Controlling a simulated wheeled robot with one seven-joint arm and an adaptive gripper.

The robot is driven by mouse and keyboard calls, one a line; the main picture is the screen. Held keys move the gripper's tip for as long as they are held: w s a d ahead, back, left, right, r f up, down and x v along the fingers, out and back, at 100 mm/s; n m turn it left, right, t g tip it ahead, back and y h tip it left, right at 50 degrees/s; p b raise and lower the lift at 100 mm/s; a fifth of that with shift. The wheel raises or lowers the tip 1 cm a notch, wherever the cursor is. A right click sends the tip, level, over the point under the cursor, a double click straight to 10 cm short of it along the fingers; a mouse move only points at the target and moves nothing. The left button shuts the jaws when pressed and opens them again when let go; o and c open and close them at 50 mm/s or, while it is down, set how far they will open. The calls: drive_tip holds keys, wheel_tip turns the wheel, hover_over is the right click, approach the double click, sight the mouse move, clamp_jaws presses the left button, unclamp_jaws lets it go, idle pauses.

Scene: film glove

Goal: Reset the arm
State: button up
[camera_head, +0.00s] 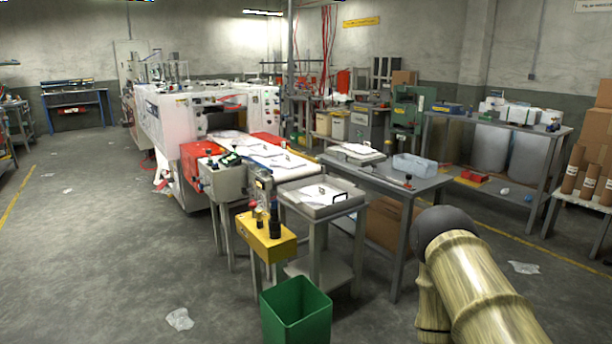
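Part of my arm (478,287) shows at the lower right of the head view, close to the camera. It has a pale yellow, bamboo-like surface and a dark grey rounded joint (443,228) at its upper end. The rest of the arm runs out of the frame at the bottom. My gripper and its fingers are not in the picture, so I cannot see whether they hold anything.
A grey table (425,184) with a clear plastic box (414,167) stands just beyond the arm. A green bin (296,312) and a yellow control box (266,240) are left of it. A white machine (165,125) stands further back. The left floor is mostly open.

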wheel_tip(320, 180, up, 10)
drive_tip(key=p, duration=1)
drive_tip(key=shift+p, duration=0.35)
drive_tip(key=shift+a+f, duration=0.1)
